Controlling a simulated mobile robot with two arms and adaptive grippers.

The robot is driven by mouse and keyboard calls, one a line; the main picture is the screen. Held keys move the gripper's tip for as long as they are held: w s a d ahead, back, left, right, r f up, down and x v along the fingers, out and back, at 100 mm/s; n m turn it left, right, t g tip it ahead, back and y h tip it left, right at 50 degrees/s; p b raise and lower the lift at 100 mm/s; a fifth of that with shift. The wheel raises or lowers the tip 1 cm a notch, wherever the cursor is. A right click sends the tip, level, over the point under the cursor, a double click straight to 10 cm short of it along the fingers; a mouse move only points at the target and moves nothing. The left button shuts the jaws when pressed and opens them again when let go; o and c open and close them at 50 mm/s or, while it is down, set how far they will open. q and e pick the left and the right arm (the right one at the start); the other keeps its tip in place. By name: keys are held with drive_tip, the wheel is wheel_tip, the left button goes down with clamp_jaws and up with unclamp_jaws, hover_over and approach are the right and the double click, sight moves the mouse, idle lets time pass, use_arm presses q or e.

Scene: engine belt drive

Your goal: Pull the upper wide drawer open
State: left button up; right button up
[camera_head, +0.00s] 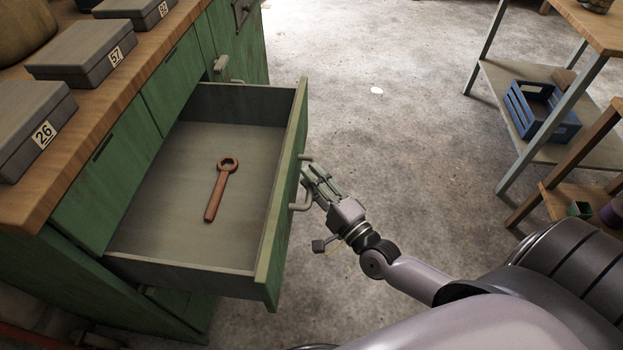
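The upper wide drawer (187,262) of the green cabinet stands far out, its grey inside showing. A rust-brown wrench (221,190) lies on its floor. The drawer's grey bar handle (301,206) is on the green front, and both its ends show. My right gripper (312,179) is at the handle, its fingers across the middle of the bar, which they hide. The fingers look closed on the bar. My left gripper is not in view.
Grey boxes with number labels (75,58) stand on the wooden worktop (131,77) above the drawer. At the right, a shelf table (500,95) holds a blue crate (541,112). The concrete floor between is mostly clear.

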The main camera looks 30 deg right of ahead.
drive_tip(key=v, duration=1.1)
drive_tip(key=shift+s, duration=0.35)
drive_tip(key=shift+d, duration=0.1)
